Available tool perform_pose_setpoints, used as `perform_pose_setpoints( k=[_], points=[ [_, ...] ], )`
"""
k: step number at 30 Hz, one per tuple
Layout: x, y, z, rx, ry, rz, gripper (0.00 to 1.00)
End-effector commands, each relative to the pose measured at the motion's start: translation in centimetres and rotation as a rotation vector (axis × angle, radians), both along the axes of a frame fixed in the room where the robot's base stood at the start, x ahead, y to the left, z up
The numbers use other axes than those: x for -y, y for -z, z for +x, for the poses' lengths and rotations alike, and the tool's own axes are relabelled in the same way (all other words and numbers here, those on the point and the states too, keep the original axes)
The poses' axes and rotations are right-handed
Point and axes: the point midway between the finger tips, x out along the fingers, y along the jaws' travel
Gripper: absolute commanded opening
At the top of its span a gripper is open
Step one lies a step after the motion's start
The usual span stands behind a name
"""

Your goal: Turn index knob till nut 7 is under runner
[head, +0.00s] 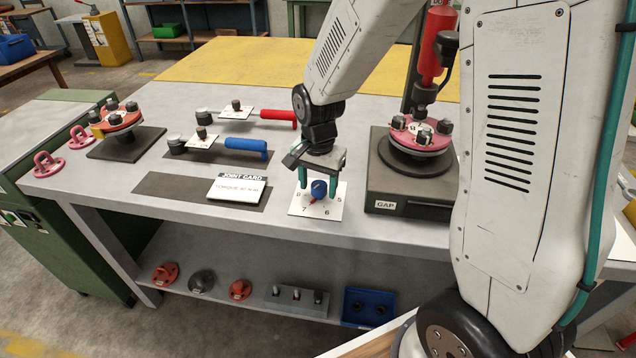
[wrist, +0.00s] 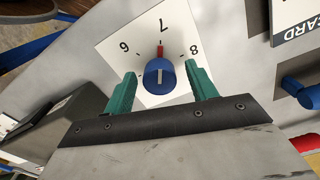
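The blue index knob (head: 319,188) stands on a white dial plate (head: 331,209) on the bench. In the wrist view the knob (wrist: 160,77) has a red pointer aimed at the 7, with 6 and 8 on either side. My gripper (wrist: 162,88) is open, its green fingers either side of the knob with visible gaps. In the head view my gripper (head: 318,187) is low over the dial. The red runner (head: 433,45) points down at a pink flanged spool (head: 405,137) with several grey nuts. The nut numbers there are too small to read.
The spool stands on a grey box marked GAP (head: 385,205), close right of the dial. A joint card (head: 236,190) lies left of it.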

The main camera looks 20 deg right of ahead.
Motion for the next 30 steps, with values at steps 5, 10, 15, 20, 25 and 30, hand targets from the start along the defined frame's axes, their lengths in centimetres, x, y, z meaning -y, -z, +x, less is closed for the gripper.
perform_pose_setpoints(
  k=[5, 10, 15, 20, 25, 30],
  points=[
    [0.0, -0.2, 0.0, 0.0, 0.0, 0.0, 0.57],
    [0.0, -2.4, 0.1, 0.005, 0.0, 0.0, 0.57],
    [-0.1, -5.4, 0.1, 0.004, -0.001, 0.0, 0.57],
    [-0.1, -7.2, 0.0, 0.003, -0.001, 0.0, 0.57],
    [-0.1, -7.8, 0.0, -0.001, -0.001, -0.001, 0.57],
    [-0.1, -7.8, 0.0, -0.001, -0.001, -0.001, 0.57]
  ],
)
